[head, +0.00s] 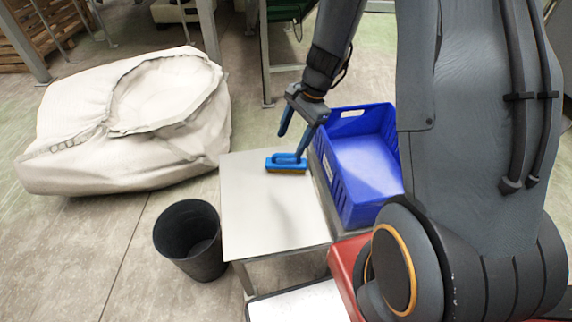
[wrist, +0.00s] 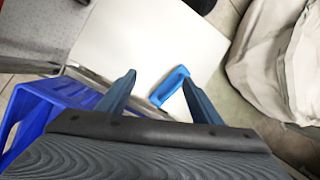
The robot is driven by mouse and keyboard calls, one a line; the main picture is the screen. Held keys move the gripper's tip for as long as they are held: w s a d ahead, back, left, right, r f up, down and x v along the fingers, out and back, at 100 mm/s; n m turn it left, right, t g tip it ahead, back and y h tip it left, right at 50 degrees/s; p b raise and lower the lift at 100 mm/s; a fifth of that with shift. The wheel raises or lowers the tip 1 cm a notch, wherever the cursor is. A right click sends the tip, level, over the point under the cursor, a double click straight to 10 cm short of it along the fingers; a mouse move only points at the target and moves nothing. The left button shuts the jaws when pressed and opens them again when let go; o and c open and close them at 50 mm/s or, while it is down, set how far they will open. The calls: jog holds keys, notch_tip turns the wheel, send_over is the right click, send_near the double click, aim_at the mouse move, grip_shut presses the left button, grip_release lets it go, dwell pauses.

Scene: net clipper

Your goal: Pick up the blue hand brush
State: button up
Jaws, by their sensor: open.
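The blue hand brush (head: 287,164) lies on the far end of a small pale table (head: 265,220), with a brownish bristle edge along its bottom. In the wrist view the brush (wrist: 169,87) shows as a blue bar lying at a slant, close to the right finger. My gripper (head: 290,145) is open above the brush, its blue fingers pointing down. In the wrist view my gripper (wrist: 159,77) has its fingers spread, and the brush shows between them, beyond the tips. The fingers hold nothing. I cannot tell the exact height of the tips over the brush.
A blue crate (head: 333,178) stands close to the table's right side; it also shows in the wrist view (wrist: 30,110). A black bin (head: 190,245) stands at the left of the table. A large whitish sack (head: 100,150) lies behind it. The table's near part is clear.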

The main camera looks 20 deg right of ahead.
aim_at(287, 161)
jog(key=w+d+f+m, duration=0.1)
jog(key=w+f+m, duration=0.1)
jog(key=f, duration=0.2)
jog(key=w+d+f+m, duration=0.1)
jog(key=w+f+m, duration=0.1)
jog(key=f+m, duration=0.1)
jog(key=w+d+f+m+t, duration=0.1)
jog(key=w+f+m, duration=0.1)
jog(key=f, duration=0.3)
jog(key=shift+w+f+m+y+b, duration=0.1)
jog(key=shift+w+m+y+b, duration=0.2)
jog(key=shift+y, duration=0.1)
jog(key=shift+p+x, duration=0.35)
jog(key=shift+x, duration=3.4)
jog(key=shift+d, duration=0.1)
jog(key=c, duration=1.3)
jog(key=shift+c, duration=0.2)
notch_tip(287, 161, up, 10)
jog(key=s+r+n+g+h+p, duration=0.1)
jog(key=s+n, duration=0.4)
jog(key=n, duration=0.5)
jog(key=s+r+n+g+h, duration=0.3)
jog(key=s+n+g, duration=0.2)
jog(key=n, duration=0.6)
jog(key=shift+s+d+r+n+p, duration=0.15)
jog(key=shift+s+r+n+p, duration=0.2)
jog(key=shift+s, duration=0.3)
